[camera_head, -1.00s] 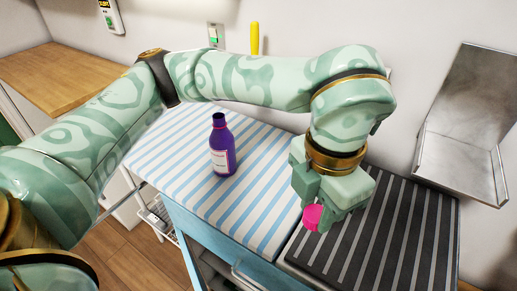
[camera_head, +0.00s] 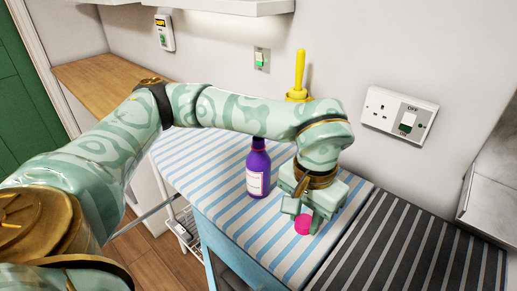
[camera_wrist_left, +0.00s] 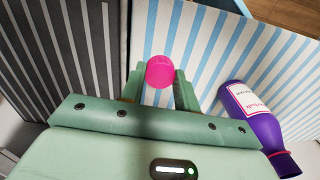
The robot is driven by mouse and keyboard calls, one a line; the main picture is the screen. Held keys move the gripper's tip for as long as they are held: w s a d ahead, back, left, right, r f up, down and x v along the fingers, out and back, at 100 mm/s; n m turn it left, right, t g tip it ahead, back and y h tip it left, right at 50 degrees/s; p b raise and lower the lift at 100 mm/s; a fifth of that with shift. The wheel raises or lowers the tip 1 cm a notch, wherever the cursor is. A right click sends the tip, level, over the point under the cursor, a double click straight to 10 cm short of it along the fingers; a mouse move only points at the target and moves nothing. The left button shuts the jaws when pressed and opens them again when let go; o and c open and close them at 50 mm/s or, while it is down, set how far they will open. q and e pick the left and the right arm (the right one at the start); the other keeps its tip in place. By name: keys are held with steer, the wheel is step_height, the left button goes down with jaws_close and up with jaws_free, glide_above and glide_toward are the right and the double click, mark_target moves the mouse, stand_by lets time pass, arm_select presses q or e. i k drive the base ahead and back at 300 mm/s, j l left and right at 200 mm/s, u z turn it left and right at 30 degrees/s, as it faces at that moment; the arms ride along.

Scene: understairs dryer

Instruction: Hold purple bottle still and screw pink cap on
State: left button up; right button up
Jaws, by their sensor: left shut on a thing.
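The purple bottle (camera_head: 258,172) stands upright on the blue-and-white striped surface, with a white label on its front. My left arm passes in front of its top in the head view. In the left wrist view the bottle (camera_wrist_left: 258,118) is at the right, apart from the gripper. My left gripper (camera_head: 301,215) is to the right of the bottle and shut on the pink cap (camera_head: 303,225). The cap (camera_wrist_left: 160,72) shows between the fingertips (camera_wrist_left: 160,85) in the left wrist view. My right gripper is not in view.
A dark striped mat (camera_head: 400,250) lies right of the light striped surface (camera_head: 200,165). A yellow-handled plunger (camera_head: 299,75) stands behind. A wooden worktop (camera_head: 105,75) is at the back left.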

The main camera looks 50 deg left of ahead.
mark_target(257, 162)
steer(key=k+j, duration=0.15)
steer(key=j, duration=0.2)
steer(key=k+j, duration=0.15)
steer(key=j, duration=0.15)
steer(key=k+j+u, duration=0.1)
steer(key=j, duration=0.25)
steer(key=k+j, duration=0.2)
steer(key=j, duration=0.15)
